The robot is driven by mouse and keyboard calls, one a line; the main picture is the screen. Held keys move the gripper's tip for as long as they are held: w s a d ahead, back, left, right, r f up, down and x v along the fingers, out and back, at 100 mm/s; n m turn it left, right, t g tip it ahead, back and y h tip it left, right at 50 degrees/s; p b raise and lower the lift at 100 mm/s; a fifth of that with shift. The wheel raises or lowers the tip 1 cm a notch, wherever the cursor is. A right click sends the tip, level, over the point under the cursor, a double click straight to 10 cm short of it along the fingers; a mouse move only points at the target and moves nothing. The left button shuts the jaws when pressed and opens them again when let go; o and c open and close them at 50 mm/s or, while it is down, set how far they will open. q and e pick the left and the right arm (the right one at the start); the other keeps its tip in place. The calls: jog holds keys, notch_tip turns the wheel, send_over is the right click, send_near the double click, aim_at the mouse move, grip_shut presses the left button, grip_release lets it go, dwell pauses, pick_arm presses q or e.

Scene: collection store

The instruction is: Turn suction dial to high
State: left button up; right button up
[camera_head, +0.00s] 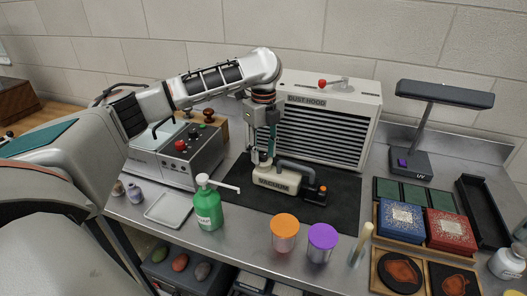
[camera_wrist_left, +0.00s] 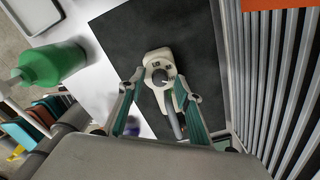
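The cream vacuum (camera_head: 278,180) stands on the black mat in front of the dust hood, with a dark handle and a small orange part at its right end. In the left wrist view, the vacuum (camera_wrist_left: 158,57) shows a small round grey dial (camera_wrist_left: 160,76) with small dark marks beside it. My left gripper (camera_head: 262,152) points down over the left end of the vacuum. In the left wrist view, the fingers of my left gripper (camera_wrist_left: 160,85) are spread, with the dial between them. I cannot tell whether they touch it. The dial is hidden in the head view.
The dust hood (camera_head: 335,120) stands close behind the vacuum. A green pump bottle (camera_head: 208,210) stands to the front left, and orange-lidded (camera_head: 285,230) and purple-lidded (camera_head: 322,240) jars stand in front. The black mat (camera_head: 340,200) is bare to the right of the vacuum.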

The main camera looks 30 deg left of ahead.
aim_at(263, 156)
pick_arm(q)
jog(key=shift+r, duration=0.1)
notch_tip(263, 156, up, 12)
dwell(0.5)
jog(key=shift+s+f, duration=0.1)
jog(key=shift+f, duration=0.1)
dwell(0.3)
